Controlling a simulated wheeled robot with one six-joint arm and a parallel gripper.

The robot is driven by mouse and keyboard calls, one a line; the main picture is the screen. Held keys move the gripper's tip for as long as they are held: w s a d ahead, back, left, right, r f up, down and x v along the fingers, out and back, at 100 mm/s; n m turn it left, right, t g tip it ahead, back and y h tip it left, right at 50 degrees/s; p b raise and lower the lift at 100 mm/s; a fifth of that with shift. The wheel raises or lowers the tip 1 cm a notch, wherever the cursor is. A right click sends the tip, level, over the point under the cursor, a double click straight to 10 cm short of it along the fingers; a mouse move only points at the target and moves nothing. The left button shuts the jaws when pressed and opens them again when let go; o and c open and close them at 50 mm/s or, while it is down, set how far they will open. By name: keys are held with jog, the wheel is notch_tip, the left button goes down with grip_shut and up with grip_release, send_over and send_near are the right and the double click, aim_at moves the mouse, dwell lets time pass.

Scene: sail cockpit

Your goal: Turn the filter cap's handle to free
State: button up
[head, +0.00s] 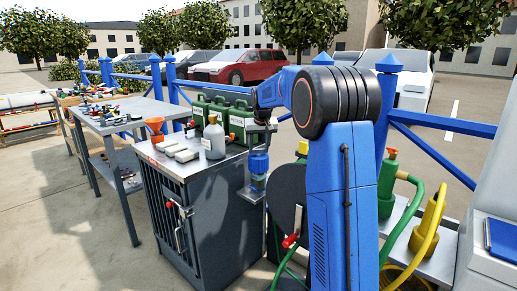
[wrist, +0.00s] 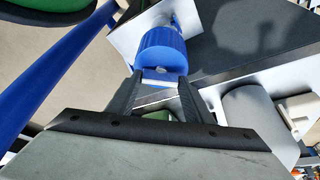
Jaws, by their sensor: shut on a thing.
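The filter has a ribbed blue cap (head: 258,162) over a see-through bowl (head: 257,183), and stands on a small grey shelf at the right side of the dark cabinet. In the wrist view the blue cap (wrist: 162,48) is at the top centre, just past my fingertips. My gripper (wrist: 160,84) has its two dark fingers closed in at the near side of the cap, shut on its handle. The handle is mostly hidden between the fingers, and its exact angle cannot be told.
A red-handled lever (head: 172,205) is on the cabinet front. Green and yellow pumps with hoses (head: 425,225) stand at right. Open paving lies at front left.

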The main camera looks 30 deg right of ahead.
jog(key=n, duration=0.1)
jog(key=n+y, duration=0.1)
jog(key=n, duration=0.1)
jog(key=shift+d+n, duration=0.2)
jog(key=shift+n, duration=0.1)
jog(key=shift+n+y, duration=0.9)
jog(key=shift+n, duration=0.9)
jog(key=o, duration=1.1)
jog(key=shift+c, duration=0.2)
jog(key=shift+r, duration=0.1)
jog(key=v, duration=1.7)
jog(key=shift+d, duration=0.25)
jog(key=shift+a+r, duration=0.1)
jog(key=shift+r, duration=0.05)
